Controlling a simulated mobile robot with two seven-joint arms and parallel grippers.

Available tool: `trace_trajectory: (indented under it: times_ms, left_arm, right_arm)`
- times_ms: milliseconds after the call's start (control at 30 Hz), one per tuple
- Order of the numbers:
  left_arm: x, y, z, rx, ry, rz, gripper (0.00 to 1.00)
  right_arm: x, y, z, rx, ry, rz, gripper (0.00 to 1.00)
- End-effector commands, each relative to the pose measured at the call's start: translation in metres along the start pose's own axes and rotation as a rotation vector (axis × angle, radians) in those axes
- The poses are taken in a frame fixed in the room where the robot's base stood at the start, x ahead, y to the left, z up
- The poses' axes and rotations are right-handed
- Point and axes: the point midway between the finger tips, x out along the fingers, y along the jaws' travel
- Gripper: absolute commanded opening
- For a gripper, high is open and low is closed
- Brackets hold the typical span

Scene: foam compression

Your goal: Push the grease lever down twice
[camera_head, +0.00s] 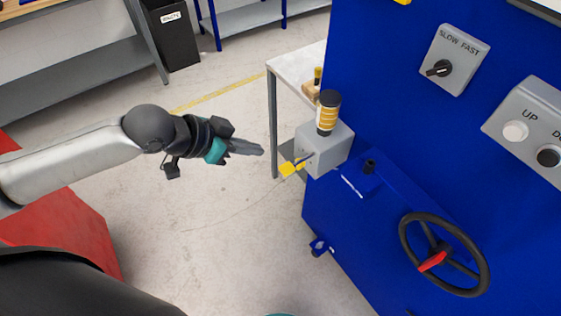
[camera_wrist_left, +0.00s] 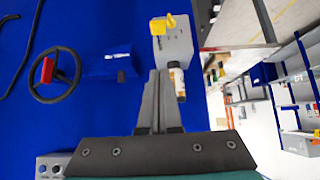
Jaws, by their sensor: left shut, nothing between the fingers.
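The grease lever has a yellow handle (camera_head: 292,168) and sticks out from a grey grease box (camera_head: 324,150) on the side of the blue machine. A black and orange cartridge (camera_head: 328,112) stands on top of the box. My left gripper (camera_head: 258,151) is shut and empty, to the left of the lever and apart from it in the head view. In the left wrist view the yellow lever (camera_wrist_left: 163,24) and grey box (camera_wrist_left: 178,45) lie beyond the shut fingertips (camera_wrist_left: 159,72). My right gripper is not in view.
The blue machine (camera_head: 335,215) carries a black handwheel (camera_head: 444,255) with a red grip and grey control panels (camera_head: 456,58). A light table (camera_head: 296,68) stands behind the grease box. The floor (camera_head: 220,240) below the left gripper is clear.

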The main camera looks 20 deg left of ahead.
Motion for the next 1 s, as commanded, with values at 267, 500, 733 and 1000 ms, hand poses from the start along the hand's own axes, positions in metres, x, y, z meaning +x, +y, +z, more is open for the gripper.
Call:
trace_trajectory:
  times_ms: [267,500,733,1000]
  left_arm:
    - [0.017,-0.001,-0.001,-0.004,0.005,-0.001,0.00]
    - [0.054,0.000,-0.001,-0.004,0.004,0.001,0.00]
    - [0.094,0.000,-0.001,-0.004,0.003,0.000,0.00]
    - [0.123,0.000,0.023,-0.001,-0.001,-0.001,0.00]
  right_arm:
    - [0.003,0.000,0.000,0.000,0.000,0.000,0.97]
    - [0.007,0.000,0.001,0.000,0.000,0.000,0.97]
    - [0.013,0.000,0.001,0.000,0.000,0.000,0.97]
    - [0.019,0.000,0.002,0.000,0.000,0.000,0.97]
